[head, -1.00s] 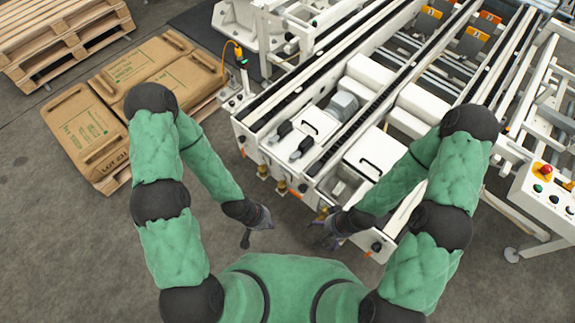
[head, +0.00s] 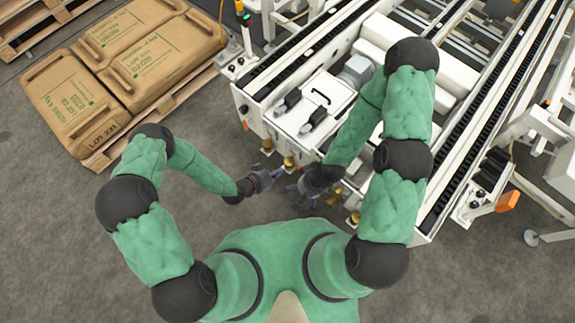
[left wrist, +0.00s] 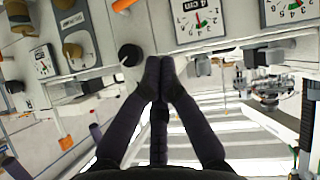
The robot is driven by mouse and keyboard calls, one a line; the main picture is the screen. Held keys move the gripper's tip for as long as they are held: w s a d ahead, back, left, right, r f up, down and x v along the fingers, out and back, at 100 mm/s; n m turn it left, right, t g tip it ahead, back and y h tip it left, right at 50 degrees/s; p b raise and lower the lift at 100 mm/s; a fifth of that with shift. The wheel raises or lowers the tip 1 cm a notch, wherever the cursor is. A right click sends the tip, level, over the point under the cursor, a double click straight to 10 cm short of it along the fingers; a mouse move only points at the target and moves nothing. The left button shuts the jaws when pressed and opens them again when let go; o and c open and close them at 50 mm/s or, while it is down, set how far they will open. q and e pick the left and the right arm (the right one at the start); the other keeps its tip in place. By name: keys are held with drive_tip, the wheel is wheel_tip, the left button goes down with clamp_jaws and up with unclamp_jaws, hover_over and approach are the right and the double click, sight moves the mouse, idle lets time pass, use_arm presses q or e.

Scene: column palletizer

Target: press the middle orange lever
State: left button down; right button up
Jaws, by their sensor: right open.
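I cannot clearly make out the middle orange lever in either view. Brass-coloured knobs (head: 289,161) stick out along the near face of the white machine (head: 256,118). My left gripper (head: 276,174) is just in front of that face, close to the knobs. In the left wrist view its dark fingers (left wrist: 160,66) come together at the tips with nothing visible between them. Beyond the tips are a black knob (left wrist: 130,55), a dial gauge (left wrist: 196,17) and brass knobs (left wrist: 72,50) on a white panel. My right gripper (head: 297,188) is open, right beside the left one near the machine front.
Brown sacks (head: 150,62) lie on a wooden pallet (head: 105,158) at left. An orange block (head: 507,201) sits on the machine's right part. Two black handles (head: 314,118) stand on a white cover. Grey floor (head: 60,240) is clear at lower left.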

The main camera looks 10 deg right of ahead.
use_arm(q)
drive_tip(key=shift+w+f, duration=0.1)
drive_tip(key=shift+f, duration=0.05)
use_arm(e)
drive_tip(key=shift+w+a+f, duration=0.1)
drive_tip(key=shift+w, duration=0.05)
use_arm(q)
drive_tip(key=shift+d, duration=0.15)
drive_tip(key=s+a+f+b+x, duration=0.1)
drive_tip(key=b+x, duration=0.5)
drive_tip(key=x, duration=0.6)
drive_tip(key=shift+d+f, duration=0.3)
drive_tip(key=shift+f, duration=0.5)
use_arm(e)
wheel_tip(320, 180, down, 6)
use_arm(q)
drive_tip(key=shift+f, duration=0.1)
use_arm(e)
drive_tip(key=shift+w, duration=0.1)
use_arm(q)
drive_tip(key=shift+w+a+f+h, duration=0.1)
drive_tip(key=shift+f+h, duration=0.05)
drive_tip(key=shift+h, duration=0.15)
use_arm(e)
drive_tip(key=shift+w, duration=0.45)
